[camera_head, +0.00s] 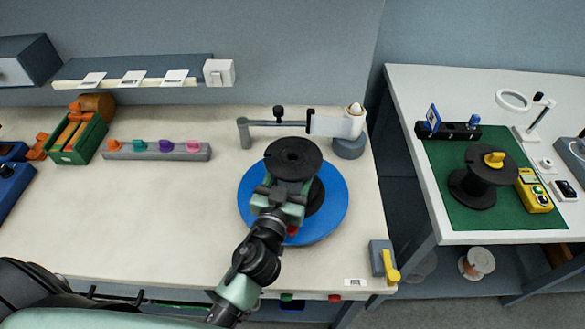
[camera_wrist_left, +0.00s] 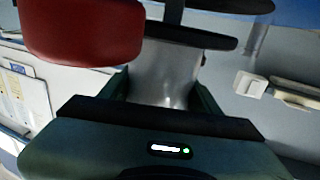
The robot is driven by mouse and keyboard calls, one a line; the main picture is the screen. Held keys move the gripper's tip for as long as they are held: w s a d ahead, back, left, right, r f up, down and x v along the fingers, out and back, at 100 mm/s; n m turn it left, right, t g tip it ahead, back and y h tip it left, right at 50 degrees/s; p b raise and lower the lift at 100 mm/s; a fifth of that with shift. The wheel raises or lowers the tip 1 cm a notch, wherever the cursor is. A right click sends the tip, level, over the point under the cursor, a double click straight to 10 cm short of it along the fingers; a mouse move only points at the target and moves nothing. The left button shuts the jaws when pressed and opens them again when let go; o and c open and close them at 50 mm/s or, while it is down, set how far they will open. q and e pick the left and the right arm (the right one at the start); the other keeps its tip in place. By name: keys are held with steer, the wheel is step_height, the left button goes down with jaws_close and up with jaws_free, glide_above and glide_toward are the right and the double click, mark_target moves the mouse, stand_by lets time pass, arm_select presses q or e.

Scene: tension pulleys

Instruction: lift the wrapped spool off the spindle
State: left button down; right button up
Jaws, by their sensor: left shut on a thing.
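The wrapped spool (camera_head: 293,156) has black flanges and stands over a round blue disc (camera_head: 338,212) on the pale bench. In the left wrist view, the spool's silver-grey wrapped core (camera_wrist_left: 168,72) sits between the jaws, with a dark flange beyond it. My left gripper (camera_head: 284,190) reaches in from the front and is shut on the spool, below its top flange. The spindle is hidden, so I cannot tell whether the spool still sits on it. My right gripper is not in view.
A grey arm with a white block (camera_head: 338,125) spans behind the spool. A red knob (camera_head: 293,230) is close to the gripper. A yellow-handled lever (camera_head: 390,266) stands at the front right corner. On the right table, another black spool (camera_head: 477,190) stands on a green mat (camera_head: 455,217).

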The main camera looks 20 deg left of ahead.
mark_target(293, 155)
arm_select(q)
steer(key=shift+r+p, duration=0.35)
steer(key=shift+r, duration=0.3)
stand_by(0.5)
steer(key=shift+r, duration=0.1)
steer(key=shift+r+p, duration=1.4)
steer(key=shift+r, duration=0.25)
steer(key=shift+r, duration=0.1)
steer(key=shift+r+p, duration=1.5)
steer(key=shift+r, duration=0.2)
